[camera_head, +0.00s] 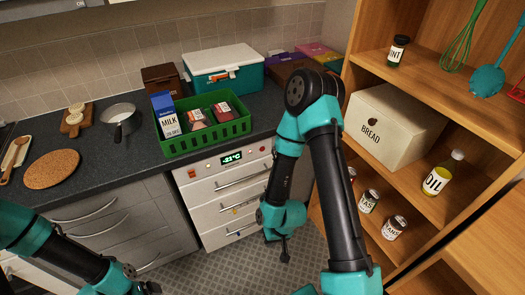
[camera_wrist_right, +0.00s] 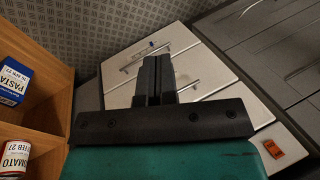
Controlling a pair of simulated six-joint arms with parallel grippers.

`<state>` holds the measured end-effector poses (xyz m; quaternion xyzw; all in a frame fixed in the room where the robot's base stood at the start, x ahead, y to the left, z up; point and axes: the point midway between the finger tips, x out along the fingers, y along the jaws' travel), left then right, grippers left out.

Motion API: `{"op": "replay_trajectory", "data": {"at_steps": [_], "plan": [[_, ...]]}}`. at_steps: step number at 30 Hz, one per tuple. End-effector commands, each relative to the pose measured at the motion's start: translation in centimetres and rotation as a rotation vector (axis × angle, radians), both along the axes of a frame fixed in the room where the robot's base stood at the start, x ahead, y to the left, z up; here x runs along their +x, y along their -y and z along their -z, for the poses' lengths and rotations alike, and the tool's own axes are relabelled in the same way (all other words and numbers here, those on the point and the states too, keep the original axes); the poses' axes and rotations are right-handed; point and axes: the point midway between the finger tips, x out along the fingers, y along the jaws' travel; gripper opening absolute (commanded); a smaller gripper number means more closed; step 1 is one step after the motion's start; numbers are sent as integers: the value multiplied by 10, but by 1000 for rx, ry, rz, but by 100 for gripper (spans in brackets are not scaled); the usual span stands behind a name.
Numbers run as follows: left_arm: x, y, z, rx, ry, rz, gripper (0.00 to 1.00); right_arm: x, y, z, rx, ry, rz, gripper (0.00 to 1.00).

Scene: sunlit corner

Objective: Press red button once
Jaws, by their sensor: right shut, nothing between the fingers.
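A small red button (camera_head: 191,173) sits on the upper left of the white appliance front, left of a lit display (camera_head: 231,158) reading about -21°C. A red-orange rectangular button (camera_wrist_right: 273,149), apparently the same one, shows at lower right in the right wrist view. My right gripper (camera_head: 284,250) hangs pointing down in front of the drawers, right of and below the button and apart from it. Its fingers (camera_wrist_right: 158,72) are shut and empty. My left gripper (camera_head: 150,287) is at the bottom edge of the head view, partly cut off; its jaws are unclear.
A green basket (camera_head: 205,142) with a milk carton and packages stands on the counter above the appliance. Drawer handles (camera_head: 242,179) stick out below the button. A wooden shelf (camera_head: 420,185) with jars and a bread box stands at right. Floor (camera_head: 225,270) is open in front.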

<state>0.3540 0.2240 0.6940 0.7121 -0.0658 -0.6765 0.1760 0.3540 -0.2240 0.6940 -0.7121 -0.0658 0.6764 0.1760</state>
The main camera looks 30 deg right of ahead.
Motion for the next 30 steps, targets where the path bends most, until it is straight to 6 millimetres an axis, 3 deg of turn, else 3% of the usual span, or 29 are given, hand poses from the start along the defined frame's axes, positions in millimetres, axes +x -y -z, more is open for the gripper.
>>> {"op": "replay_trajectory", "data": {"at_steps": [17,23,30], "plan": [[0,0,0,0,0,0,95,6,2,-1,2,10,20,0],[0,0,0,0,0,0,95,39,17,-8,22,72,142,0],[0,0,0,0,0,0,95,108,54,-33,100,204,403,0]]}}
